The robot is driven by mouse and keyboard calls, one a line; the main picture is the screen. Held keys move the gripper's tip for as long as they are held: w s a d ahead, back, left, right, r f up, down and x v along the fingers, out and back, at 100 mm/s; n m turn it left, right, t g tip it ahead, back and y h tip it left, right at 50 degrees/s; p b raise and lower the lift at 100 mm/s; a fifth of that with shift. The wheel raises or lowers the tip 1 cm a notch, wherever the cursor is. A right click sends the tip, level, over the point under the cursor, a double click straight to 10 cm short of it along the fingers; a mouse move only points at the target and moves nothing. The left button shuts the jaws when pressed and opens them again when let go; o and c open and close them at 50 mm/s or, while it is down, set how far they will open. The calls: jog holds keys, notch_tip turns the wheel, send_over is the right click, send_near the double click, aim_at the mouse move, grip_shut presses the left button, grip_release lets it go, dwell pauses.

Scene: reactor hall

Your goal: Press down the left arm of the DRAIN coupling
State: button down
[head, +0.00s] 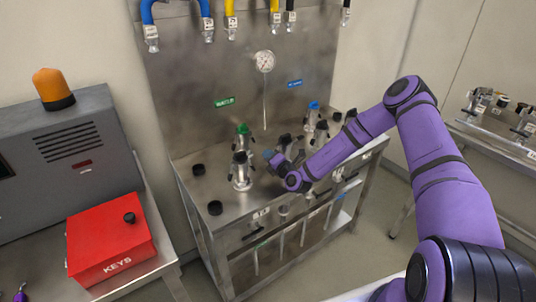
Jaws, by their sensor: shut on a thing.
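My gripper (271,156) is low over the middle of the steel bench, small and partly hidden by its own wrist. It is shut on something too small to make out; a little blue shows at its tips. Metal couplings with dark side arms stand upright on the bench. One dark-topped coupling (241,171) is just left of my gripper, and a green-topped one (243,138) is behind it. A blue-topped coupling (313,113) stands farther back right. A dark part (285,139) shows right behind my gripper. No DRAIN label is readable, and my arm hides part of the couplings.
Loose black caps lie on the bench (185,185), at its left (198,170) and front left (215,208). A red KEYS box (108,238) stands left; another bench (495,135) is right.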

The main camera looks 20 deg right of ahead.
jog(key=n, duration=0.1)
jog(key=f+n, duration=0.1)
jog(key=n, duration=0.1)
jog(key=shift+w+d+f+n, duration=0.15)
jog(key=shift+d+f+n, duration=0.15)
jog(key=shift+d, duration=0.1)
jog(key=shift+w+d+f+n, duration=0.1)
jog(key=shift+d+f+n, duration=0.2)
jog(key=shift+n, duration=0.55)
jog(key=shift+w+d+f+n, duration=0.15)
jog(key=shift+d+n, duration=0.2)
jog(key=shift+n, duration=0.5)
jog(key=c, duration=1.2)
grip_release()
jog(key=shift+s, duration=0.1)
jog(key=shift+d, duration=0.15)
